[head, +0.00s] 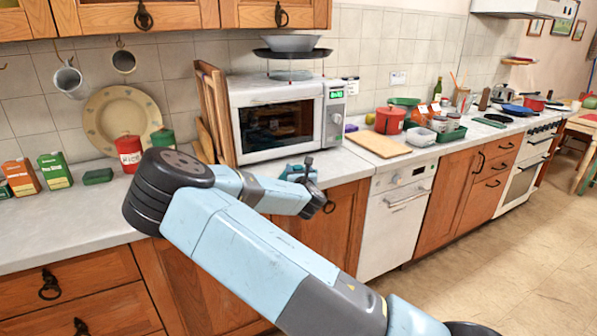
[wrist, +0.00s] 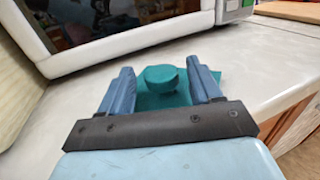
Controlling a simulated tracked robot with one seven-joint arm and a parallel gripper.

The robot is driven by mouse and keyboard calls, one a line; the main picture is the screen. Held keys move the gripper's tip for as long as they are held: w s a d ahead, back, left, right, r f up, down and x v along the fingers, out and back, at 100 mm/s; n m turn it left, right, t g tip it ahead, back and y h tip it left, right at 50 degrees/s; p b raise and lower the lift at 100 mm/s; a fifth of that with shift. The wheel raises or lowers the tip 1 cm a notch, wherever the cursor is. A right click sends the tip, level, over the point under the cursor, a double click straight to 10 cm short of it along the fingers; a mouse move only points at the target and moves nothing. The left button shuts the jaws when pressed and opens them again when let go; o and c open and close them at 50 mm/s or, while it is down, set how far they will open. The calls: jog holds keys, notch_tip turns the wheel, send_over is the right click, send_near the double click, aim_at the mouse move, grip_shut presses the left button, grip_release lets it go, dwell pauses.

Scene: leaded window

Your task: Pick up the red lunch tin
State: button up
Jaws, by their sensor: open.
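No thing in view is clearly a red lunch tin. The red things on the counter are a lidded red pot-like container (head: 390,121) by the wooden board and a red canister (head: 129,153) lettered "Rice" at the left. My gripper (head: 302,168) is low over the counter edge in front of the microwave, well apart from both. In the wrist view my gripper (wrist: 160,70) is open, its two blue fingers on either side of a teal object (wrist: 165,78) with a rounded top. No red thing shows between the fingers. I cannot tell whether they touch the teal object.
The microwave (head: 285,115) stands just behind my gripper. A wooden board (head: 378,146) lies on the counter to the right. Several containers and a green tray (head: 450,132) stand beyond it. The counter (head: 60,225) at the front left is clear.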

jog(key=s, duration=1.2)
jog(key=shift+d, duration=0.45)
